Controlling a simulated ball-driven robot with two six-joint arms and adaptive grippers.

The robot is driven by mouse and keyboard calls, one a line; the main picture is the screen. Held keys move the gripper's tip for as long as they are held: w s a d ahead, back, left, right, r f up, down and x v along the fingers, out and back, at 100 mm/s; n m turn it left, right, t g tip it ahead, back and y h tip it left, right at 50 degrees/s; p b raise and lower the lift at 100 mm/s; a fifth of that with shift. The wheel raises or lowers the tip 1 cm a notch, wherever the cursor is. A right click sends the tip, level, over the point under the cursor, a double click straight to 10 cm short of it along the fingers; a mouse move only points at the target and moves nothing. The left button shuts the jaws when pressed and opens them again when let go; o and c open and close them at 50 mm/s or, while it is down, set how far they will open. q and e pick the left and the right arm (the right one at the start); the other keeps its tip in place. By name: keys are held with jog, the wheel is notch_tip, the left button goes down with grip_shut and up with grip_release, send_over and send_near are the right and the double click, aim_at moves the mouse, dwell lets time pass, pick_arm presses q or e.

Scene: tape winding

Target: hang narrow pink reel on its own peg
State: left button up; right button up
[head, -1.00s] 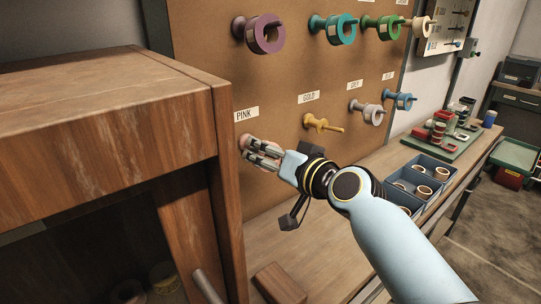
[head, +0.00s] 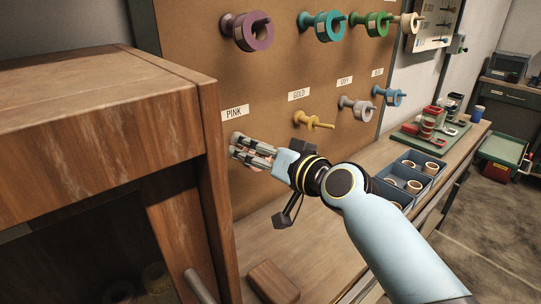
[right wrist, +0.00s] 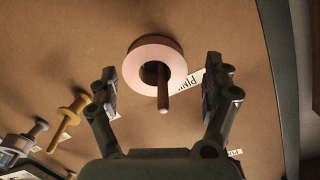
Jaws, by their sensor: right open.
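The pink reel (right wrist: 135,62) is a narrow pale pink ring in the right wrist view. It sits around a dark reddish peg (right wrist: 163,98), whose free end sticks out through the hole. My right gripper (head: 236,145) is open in front of the board, below the PINK label (head: 234,113). In the right wrist view its two fingers stand apart on either side of the reel, with gaps between them and the ring. In the head view the gripper mostly hides the reel and its peg. My left gripper is not in view.
A wooden cabinet (head: 105,95) stands close on the left of the gripper. The pegboard (head: 275,70) holds other pegs and reels, with an empty gold peg (head: 314,121) to the right. A brown block (head: 273,282) and blue bins (head: 408,176) are on the bench.

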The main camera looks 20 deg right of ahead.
jog(key=v, duration=1.2)
jog(key=s+f+n+g, duration=0.3)
jog(key=s+f+g, duration=0.3)
jog(key=s, duration=0.2)
jog(key=s+d+f+g+h, duration=0.2)
jog(key=s+d+g+h, duration=0.15)
jog(key=s, duration=0.35)
jog(key=s+d+f+g+h, duration=0.2)
jog(key=s+d+g+h, duration=0.15)
jog(key=s, duration=0.35)
jog(key=s+d+f+y+b, duration=0.1)
jog(key=s+d+f+b, duration=0.15)
jog(key=f, duration=1.35)
jog(key=s+d+f+b, duration=0.1)
jog(key=f+b, duration=0.2)
jog(key=f, duration=1.4)
jog(key=s+f+g+b, duration=0.1)
jog(key=s+f+b, duration=0.3)
jog(key=s+f, duration=1.3)
jog(key=shift+s+d+f, duration=0.15)
jog(key=shift+d+f, duration=0.05)
jog(key=shift+f, duration=0.55)
jog(key=shift+g, duration=0.3)
